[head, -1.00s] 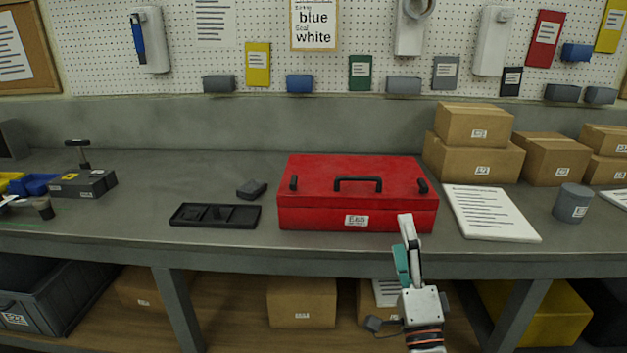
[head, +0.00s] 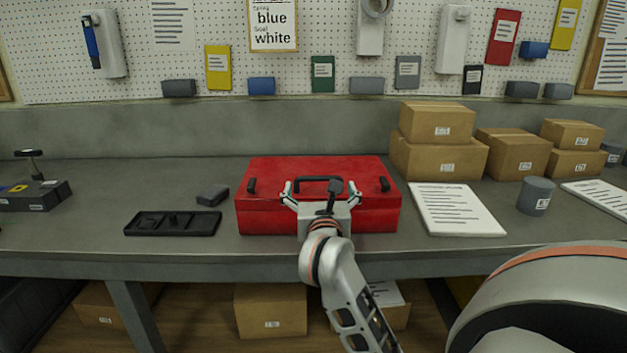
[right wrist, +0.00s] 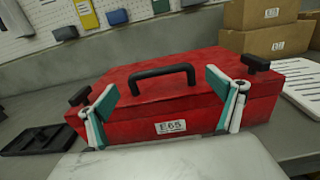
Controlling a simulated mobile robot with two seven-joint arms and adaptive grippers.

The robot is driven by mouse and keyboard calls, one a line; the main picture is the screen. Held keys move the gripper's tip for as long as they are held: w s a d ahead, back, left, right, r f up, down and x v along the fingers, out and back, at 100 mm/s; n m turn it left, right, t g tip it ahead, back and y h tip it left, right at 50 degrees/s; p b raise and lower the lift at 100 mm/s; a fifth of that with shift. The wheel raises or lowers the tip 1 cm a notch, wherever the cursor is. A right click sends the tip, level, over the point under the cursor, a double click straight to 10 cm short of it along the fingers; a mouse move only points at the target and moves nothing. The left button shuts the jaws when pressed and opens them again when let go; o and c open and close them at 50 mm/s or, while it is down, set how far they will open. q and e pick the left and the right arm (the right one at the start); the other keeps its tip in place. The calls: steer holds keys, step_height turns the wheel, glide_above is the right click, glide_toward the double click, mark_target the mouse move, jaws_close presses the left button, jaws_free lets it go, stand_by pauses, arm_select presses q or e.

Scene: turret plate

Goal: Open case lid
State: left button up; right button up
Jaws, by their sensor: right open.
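The red case (head: 265,215) stands shut on the workbench, with a black handle on its lid and a black latch near each side. It fills the middle of the right wrist view (right wrist: 190,103), where its label reads E65. My right gripper (head: 318,190) is in front of the case, its fingers spread wide. In the right wrist view the open fingers (right wrist: 165,105) flank the label and the handle (right wrist: 162,78), with nothing between them. Whether the fingers touch the case I cannot tell. My left gripper is not in view.
A black tray (head: 172,224) and a small dark block (head: 213,194) lie left of the case. A white printed sheet (head: 455,210) lies to its right, with cardboard boxes (head: 436,160) behind. A grey cylinder (head: 535,196) stands further right. The bench front edge runs below the case.

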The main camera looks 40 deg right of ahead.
mark_target(319, 180)
steer(key=shift+x, duration=2.6)
